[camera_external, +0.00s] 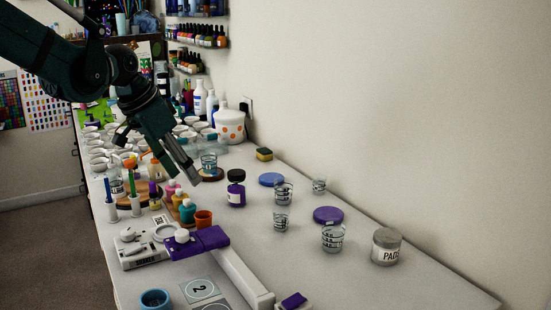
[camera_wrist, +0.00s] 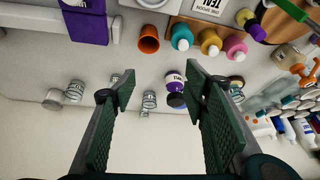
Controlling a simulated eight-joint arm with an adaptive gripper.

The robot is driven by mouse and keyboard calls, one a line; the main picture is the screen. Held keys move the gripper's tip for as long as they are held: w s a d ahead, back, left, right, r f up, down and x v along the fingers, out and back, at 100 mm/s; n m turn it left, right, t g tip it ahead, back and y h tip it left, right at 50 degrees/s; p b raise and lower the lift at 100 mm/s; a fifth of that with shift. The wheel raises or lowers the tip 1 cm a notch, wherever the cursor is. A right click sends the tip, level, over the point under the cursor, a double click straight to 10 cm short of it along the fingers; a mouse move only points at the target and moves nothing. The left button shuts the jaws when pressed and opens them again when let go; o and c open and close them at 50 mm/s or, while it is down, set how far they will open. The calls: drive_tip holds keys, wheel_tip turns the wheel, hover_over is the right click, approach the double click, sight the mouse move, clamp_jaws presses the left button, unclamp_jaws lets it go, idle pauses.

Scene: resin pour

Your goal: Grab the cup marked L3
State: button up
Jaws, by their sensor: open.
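Several small clear cups with black markings stand on the white table, and I cannot read which is L3. In the external view one stands at front right (camera_external: 332,237), one mid-table (camera_external: 281,221), one behind it (camera_external: 283,193), one near the wall (camera_external: 319,185) and one by a wooden disc (camera_external: 209,160). The wrist view shows a cup (camera_wrist: 149,101) between my fingers and another (camera_wrist: 75,90) left of them. My gripper (camera_external: 190,178) is open and empty above the table, left of the mid-table cups; its two fingers also show in the wrist view (camera_wrist: 160,82).
A purple-labelled bottle (camera_external: 236,190) stands between my gripper and the mid-table cups.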

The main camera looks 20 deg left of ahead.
drive_tip(key=w+d+f+m+g+p, duration=0.1)
drive_tip(key=w+d+p, duration=0.15)
drive_tip(key=d, duration=0.25)
drive_tip(key=w+d+f+m+p, duration=0.1)
drive_tip(key=w+d+m+p, duration=0.15)
drive_tip(key=d, duration=0.25)
drive_tip(key=m+g+h+p, duration=0.1)
drive_tip(key=m+p, duration=0.1)
drive_tip(key=p, duration=0.2)
hover_over(281, 215)
drive_tip(key=a, duration=0.3)
wheel_tip(281, 215, down, 5)
drive_tip(key=shift+w+b, duration=0.3)
drive_tip(key=shift+w, duration=0.05)
drive_tip(key=shift+x, duration=1.25)
drive_tip(key=shift+x, duration=2.6)
